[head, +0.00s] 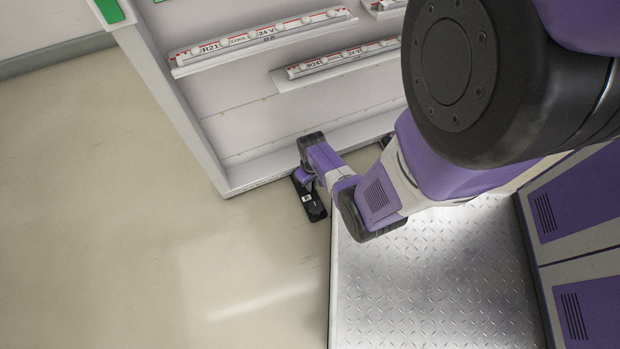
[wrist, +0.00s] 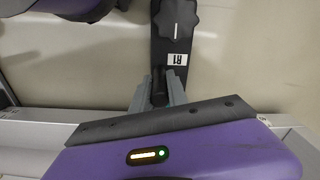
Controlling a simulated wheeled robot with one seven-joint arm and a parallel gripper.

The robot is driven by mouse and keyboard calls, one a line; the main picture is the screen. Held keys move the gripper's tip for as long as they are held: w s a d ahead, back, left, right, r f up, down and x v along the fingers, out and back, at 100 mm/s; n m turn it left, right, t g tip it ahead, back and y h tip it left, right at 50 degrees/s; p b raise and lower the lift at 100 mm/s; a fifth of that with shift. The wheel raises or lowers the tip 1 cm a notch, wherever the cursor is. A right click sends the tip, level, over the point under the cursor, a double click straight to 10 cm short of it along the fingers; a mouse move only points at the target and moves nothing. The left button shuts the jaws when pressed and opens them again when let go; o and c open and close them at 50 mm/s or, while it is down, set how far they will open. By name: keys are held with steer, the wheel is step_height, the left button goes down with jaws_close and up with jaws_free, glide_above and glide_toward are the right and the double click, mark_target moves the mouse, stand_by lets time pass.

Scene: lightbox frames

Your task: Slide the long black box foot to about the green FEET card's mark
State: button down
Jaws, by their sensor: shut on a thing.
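The long black box foot (head: 313,208) lies on the floor at the lower corner of the white frame, sticking out past its bottom rail. In the wrist view the foot (wrist: 175,45) shows a dark lobed knob and a white label reading R1. My gripper (wrist: 160,92) is shut on the near end of the foot; its grey fingers flank a dark part there. In the head view my gripper is mostly hidden by my own wrist. A green card (head: 107,10) sits on the frame's upper left edge; its writing and mark cannot be read.
The white frame (head: 165,90) stands close behind my gripper, with labelled light bars (head: 265,35) on its shelves. A metal tread-plate deck (head: 430,275) lies right of the foot. Open floor (head: 150,250) lies to the left and front.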

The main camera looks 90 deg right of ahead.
steer(key=c, duration=1.3)
jaws_free()
step_height(320, 180, up, 8)
steer(key=p, duration=0.5)
steer(key=shift+f, duration=0.1)
